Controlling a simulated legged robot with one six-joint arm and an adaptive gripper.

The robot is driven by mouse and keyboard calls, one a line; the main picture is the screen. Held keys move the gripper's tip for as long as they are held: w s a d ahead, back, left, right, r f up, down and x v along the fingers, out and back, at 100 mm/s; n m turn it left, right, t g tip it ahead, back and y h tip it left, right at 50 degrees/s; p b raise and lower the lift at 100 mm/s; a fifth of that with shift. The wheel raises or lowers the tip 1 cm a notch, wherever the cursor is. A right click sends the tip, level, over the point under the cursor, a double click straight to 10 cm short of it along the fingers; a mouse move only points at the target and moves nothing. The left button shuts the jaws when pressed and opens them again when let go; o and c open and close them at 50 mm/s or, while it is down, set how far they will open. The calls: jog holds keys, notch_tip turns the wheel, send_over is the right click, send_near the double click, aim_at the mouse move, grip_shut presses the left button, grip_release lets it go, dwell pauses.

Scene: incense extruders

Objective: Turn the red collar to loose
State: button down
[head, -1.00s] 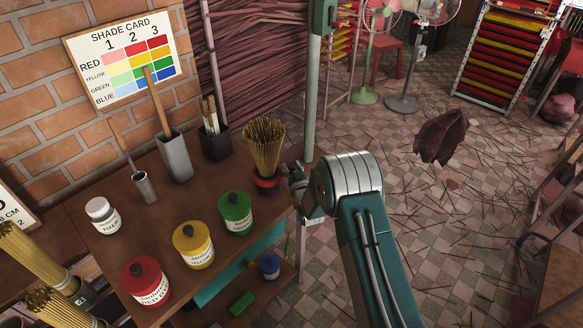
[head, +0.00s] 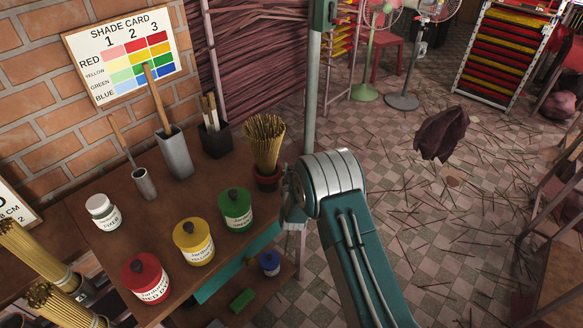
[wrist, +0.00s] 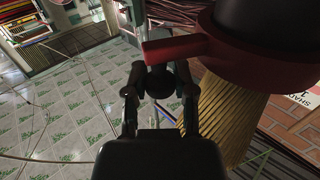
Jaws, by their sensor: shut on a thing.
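In the wrist view the collar (wrist: 185,48) is large, with a red tab reaching left over a dark knob (wrist: 161,80). My gripper (wrist: 160,86) has its two fingers on either side of this knob, shut on it just under the tab. In the head view my arm hides the gripper. Whether the collar sits loose or tight cannot be read.
Green (head: 235,209), yellow (head: 193,242) and red (head: 146,276) dye jars stand on the bench (head: 165,210) left of my arm.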

jog(key=shift+a, duration=0.1)
jog(key=shift+c, duration=2.1)
grip_release()
jog(key=shift+s, duration=0.15)
jog(key=s+d, duration=0.1)
jog(key=s, duration=1)
jog(key=shift+s, duration=0.35)
